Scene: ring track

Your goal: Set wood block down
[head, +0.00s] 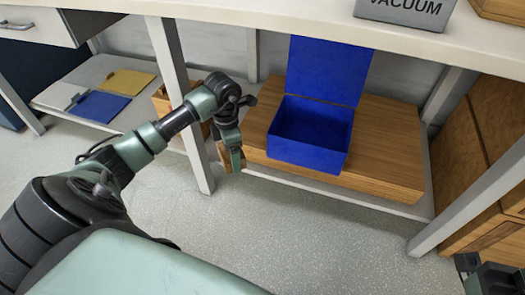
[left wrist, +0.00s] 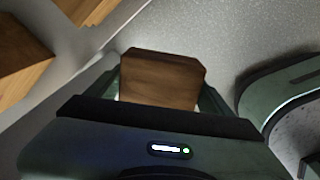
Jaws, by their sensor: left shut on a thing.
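My left gripper (head: 232,160) is shut on the wood block (left wrist: 160,80). In the left wrist view the brown block sits between the two fingers. In the head view only a small brown part of the block (head: 224,155) shows beside the fingers. The gripper hangs in front of the lower shelf, left of the open blue box (head: 310,155). Whether the block touches anything below cannot be told. Part of my right gripper (head: 468,264) shows at the lower right edge; its fingers are not clear.
The blue box has its lid (head: 328,70) raised and stands on a wide wooden slab (head: 385,150) on the lower shelf. A wooden crate (head: 161,98) stands behind my left arm. Table legs (head: 185,110) flank the shelf. The speckled floor (head: 300,235) in front is clear.

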